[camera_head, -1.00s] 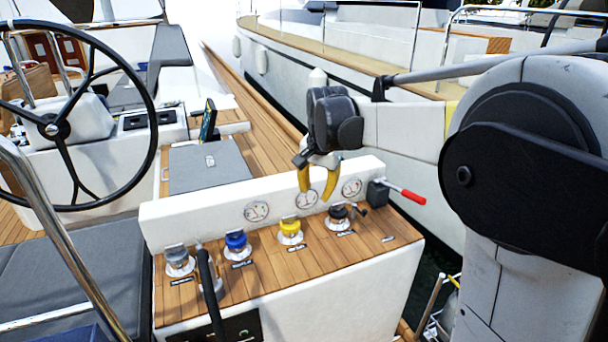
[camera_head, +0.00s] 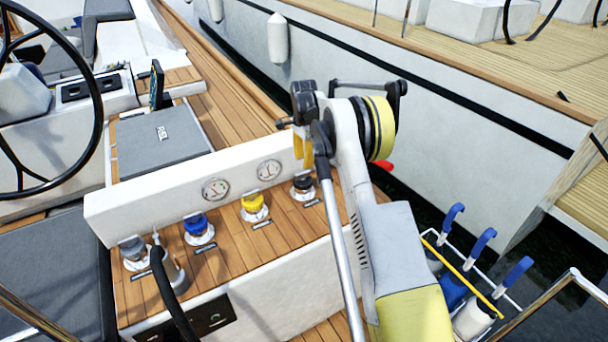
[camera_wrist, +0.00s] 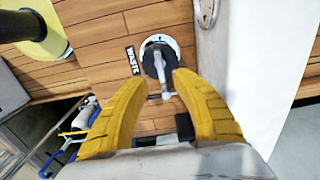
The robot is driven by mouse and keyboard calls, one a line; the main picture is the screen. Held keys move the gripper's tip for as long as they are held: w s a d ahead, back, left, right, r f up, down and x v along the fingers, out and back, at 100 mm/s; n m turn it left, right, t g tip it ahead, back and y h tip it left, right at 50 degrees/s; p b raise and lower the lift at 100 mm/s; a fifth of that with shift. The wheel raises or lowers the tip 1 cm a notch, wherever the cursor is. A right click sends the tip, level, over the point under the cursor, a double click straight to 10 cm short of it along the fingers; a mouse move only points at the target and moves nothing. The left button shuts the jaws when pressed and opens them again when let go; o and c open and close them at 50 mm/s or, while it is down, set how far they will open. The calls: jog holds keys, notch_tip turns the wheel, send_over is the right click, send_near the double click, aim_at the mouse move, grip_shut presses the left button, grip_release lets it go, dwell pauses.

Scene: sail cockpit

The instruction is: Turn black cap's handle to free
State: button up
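The black cap (camera_head: 303,185) stands on the wooden console top, rightmost in the row of caps in the head view. In the wrist view the black cap (camera_wrist: 150,64) sits in a pale round flange beside a label reading WASTE. Its grey handle (camera_wrist: 159,50) lies across it. My gripper (camera_head: 303,150) has yellow fingers and hangs above and behind the cap in the head view. In the wrist view my gripper (camera_wrist: 158,80) is open, its fingers either side of the cap's near part. I cannot tell whether they touch it.
The yellow cap (camera_head: 254,206), blue cap (camera_head: 198,228) and grey cap (camera_head: 133,250) stand to the left. A white upright panel (camera_head: 150,200) with gauges runs behind them. A red lever end (camera_head: 386,166) shows past my arm.

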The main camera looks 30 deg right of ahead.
aim_at(304, 172)
notch_tip(304, 172, down, 7)
jog(key=shift+r+b, duration=0.2)
jog(key=shift+b, duration=0.65)
grip_shut()
